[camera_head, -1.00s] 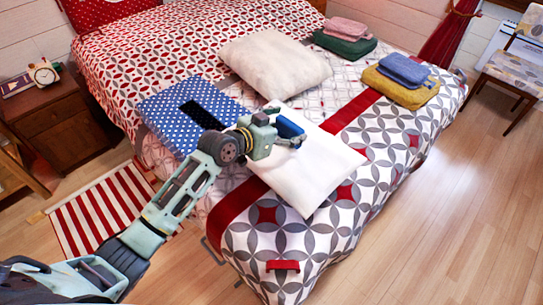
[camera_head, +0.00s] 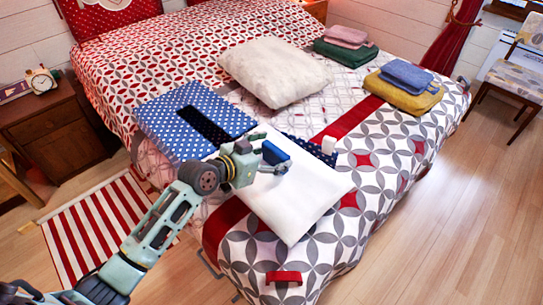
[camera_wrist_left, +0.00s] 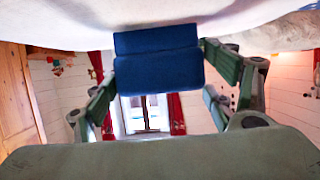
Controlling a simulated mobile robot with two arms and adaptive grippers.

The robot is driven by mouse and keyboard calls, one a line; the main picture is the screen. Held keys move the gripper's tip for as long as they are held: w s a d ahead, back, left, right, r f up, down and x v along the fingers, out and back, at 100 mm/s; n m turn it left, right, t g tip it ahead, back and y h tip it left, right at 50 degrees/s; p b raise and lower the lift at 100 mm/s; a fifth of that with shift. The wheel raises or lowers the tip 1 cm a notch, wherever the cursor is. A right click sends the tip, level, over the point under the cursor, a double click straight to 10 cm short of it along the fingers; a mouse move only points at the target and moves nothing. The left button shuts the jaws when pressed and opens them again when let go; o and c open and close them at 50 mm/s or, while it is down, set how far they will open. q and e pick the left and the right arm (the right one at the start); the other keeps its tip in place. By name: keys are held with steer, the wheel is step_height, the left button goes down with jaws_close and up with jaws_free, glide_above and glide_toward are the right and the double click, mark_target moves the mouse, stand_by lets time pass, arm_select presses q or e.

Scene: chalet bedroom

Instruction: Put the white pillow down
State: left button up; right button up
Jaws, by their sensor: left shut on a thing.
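The white pillow (camera_head: 298,212) is on or just above the foot part of the bed; I cannot tell whether it rests fully on the cover. My left gripper (camera_head: 272,160) reaches over its upper left part and is shut on the pillow, with a blue pad at its tip. In the left wrist view, the gripper (camera_wrist_left: 158,62) is close up, and the white fabric (camera_wrist_left: 80,22) fills the top edge. The gripped fold is hidden. My right gripper is not in view.
A larger off-white pillow (camera_head: 275,70) lies farther up the bed (camera_head: 385,160). A blue dotted cloth (camera_head: 165,128) lies left, and a dark dotted item (camera_head: 312,150) partly shows behind the white pillow. Folded towels (camera_head: 404,88) lie at right. A nightstand (camera_head: 55,130) stands left.

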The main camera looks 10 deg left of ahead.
arm_select(q)
steer(key=shift+f, duration=0.1)
steer(key=o, duration=1.6)
steer(key=shift+f, duration=0.1)
steer(key=shift+o, duration=1.4)
steer(key=shift+a+r, duration=0.1)
steer(key=shift+r, duration=0.2)
steer(key=v, duration=1.2)
